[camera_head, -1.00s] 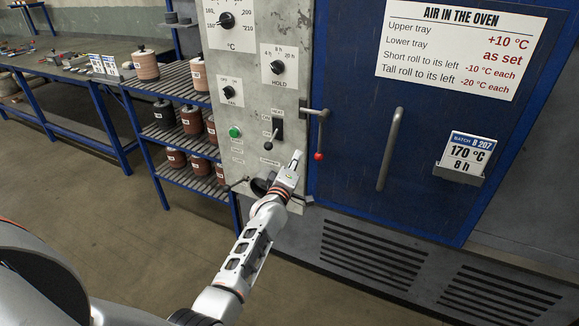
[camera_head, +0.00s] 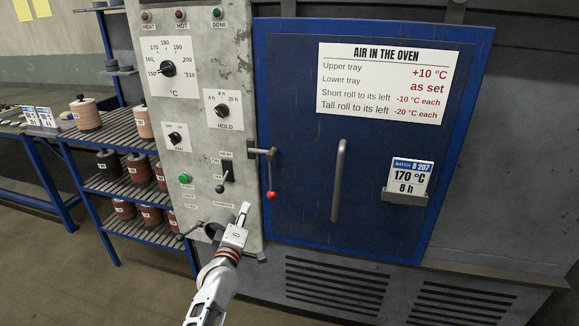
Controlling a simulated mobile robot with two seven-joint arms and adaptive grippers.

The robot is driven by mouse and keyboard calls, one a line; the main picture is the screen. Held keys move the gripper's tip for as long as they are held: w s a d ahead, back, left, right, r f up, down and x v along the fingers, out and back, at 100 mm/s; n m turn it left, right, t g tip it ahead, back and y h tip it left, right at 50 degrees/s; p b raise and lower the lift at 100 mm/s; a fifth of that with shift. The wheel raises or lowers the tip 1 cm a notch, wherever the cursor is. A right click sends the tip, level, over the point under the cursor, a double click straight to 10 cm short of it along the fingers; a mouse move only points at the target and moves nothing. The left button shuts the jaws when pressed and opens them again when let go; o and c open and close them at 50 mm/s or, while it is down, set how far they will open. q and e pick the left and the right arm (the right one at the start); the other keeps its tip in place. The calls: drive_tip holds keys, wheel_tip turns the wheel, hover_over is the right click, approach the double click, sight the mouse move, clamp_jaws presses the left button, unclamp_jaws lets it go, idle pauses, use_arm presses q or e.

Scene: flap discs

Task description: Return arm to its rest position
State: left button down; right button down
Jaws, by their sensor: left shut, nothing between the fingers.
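My left gripper (camera_head: 243,210) is shut and empty. It points up in front of the lower part of the grey control panel (camera_head: 248,135), left of the blue oven door (camera_head: 300,140). My left arm comes up from the bottom of the view behind it. The panel carries a temperature dial (camera_head: 168,69), a hold dial (camera_head: 222,111), a green button (camera_head: 185,178) and a heat switch (camera_head: 227,176). The gripper looks apart from the switch, but its distance to the panel is hard to tell. My right gripper is out of view.
The closed oven door has a latch lever with a red knob (camera_head: 271,195) and a vertical handle (camera_head: 339,180). A batch card (camera_head: 409,175) sits in a holder on it. A rack (camera_head: 110,190) with rolls stands left of the panel. The floor at lower left is clear.

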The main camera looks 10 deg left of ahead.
use_arm(q)
drive_tip(key=s+d+f+m+g+h, duration=0.1)
drive_tip(key=s+f+m, duration=0.5)
drive_tip(key=s, duration=0.6)
drive_tip(key=s+d+f+m+g+h, duration=0.2)
drive_tip(key=s+d+f+m+g, duration=0.2)
drive_tip(key=s+f, duration=0.5)
drive_tip(key=s+d+f+m+g+h, duration=0.1)
drive_tip(key=s+d+f+m, duration=0.3)
drive_tip(key=s, duration=1.2)
wheel_tip(320, 180, down, 4)
drive_tip(key=m+g, duration=0.1)
drive_tip(key=m, duration=0.3)
drive_tip(key=shift+m+g, duration=0.3)
drive_tip(key=shift+m, duration=0.1)
drive_tip(key=shift+s, duration=0.1)
